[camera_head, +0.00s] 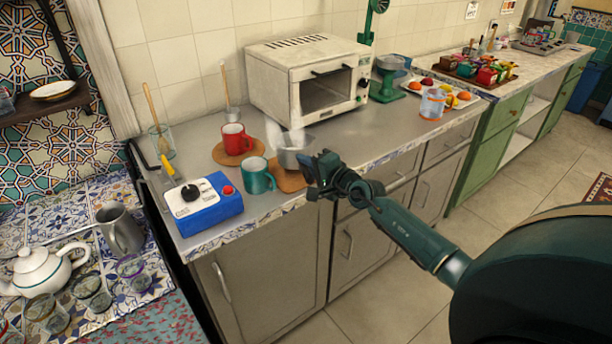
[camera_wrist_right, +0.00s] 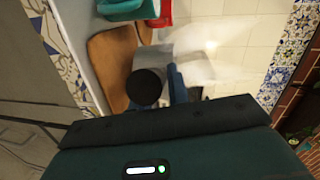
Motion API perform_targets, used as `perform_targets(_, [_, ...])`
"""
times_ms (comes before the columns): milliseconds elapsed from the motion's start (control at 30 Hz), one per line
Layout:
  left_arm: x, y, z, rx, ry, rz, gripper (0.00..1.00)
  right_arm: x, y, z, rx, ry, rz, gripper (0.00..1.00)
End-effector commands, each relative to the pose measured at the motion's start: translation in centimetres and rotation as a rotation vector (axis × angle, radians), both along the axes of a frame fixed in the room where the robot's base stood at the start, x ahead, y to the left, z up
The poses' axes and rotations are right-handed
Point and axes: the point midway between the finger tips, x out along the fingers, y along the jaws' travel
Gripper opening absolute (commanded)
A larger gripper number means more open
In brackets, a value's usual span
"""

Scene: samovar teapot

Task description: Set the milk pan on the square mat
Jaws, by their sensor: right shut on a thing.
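The milk pan (camera_head: 290,157) is a small light-grey metal pan with pale steam above it. It appears at or just above the brown mat (camera_head: 287,181) near the counter's front edge; I cannot tell whether it touches. My right gripper (camera_head: 312,168) is shut on the pan's handle, from the pan's right side. In the right wrist view, the pan (camera_wrist_right: 190,68) looks pale and blurred, beside the brown mat (camera_wrist_right: 108,62), with a dark round end in front of it. The pan hides part of the mat. My left gripper is not in view.
A teal mug (camera_head: 257,178) stands close left of the pan. A red mug (camera_head: 235,138) sits on another brown mat (camera_head: 221,158) behind it. A blue-and-white box with knobs (camera_head: 203,207) is further left. A white toaster oven (camera_head: 308,78) stands behind.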

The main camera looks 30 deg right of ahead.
Motion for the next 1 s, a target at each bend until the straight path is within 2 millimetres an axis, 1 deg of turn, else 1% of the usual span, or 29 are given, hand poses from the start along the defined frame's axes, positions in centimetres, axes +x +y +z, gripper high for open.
perform_targets(33, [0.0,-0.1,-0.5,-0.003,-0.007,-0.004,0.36,0.0,0.0,-1.2,-0.001,0.000,0.000,0.00])
perform_targets(133, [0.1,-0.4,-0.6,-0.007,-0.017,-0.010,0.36,0.0,0.0,-2.2,-0.001,-0.002,0.000,0.00])
perform_targets(200, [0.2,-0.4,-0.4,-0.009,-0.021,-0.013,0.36,0.0,0.0,-2.4,0.000,-0.002,0.000,0.00])
perform_targets(400, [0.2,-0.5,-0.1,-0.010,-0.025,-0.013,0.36,0.0,0.0,-2.3,-0.001,-0.003,0.000,0.00])
perform_targets(567, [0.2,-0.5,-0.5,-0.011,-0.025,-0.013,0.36,0.0,0.0,-2.7,0.000,-0.003,-0.001,0.00])
perform_targets(600, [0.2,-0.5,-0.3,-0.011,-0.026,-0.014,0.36,0.0,0.0,-2.7,0.001,0.001,0.001,0.20])
perform_targets(833, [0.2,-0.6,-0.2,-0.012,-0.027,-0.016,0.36,0.0,0.0,-2.7,0.001,0.002,0.001,0.39])
perform_targets(1000, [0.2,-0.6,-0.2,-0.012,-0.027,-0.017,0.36,0.0,0.0,-2.7,0.001,0.002,0.001,0.39])
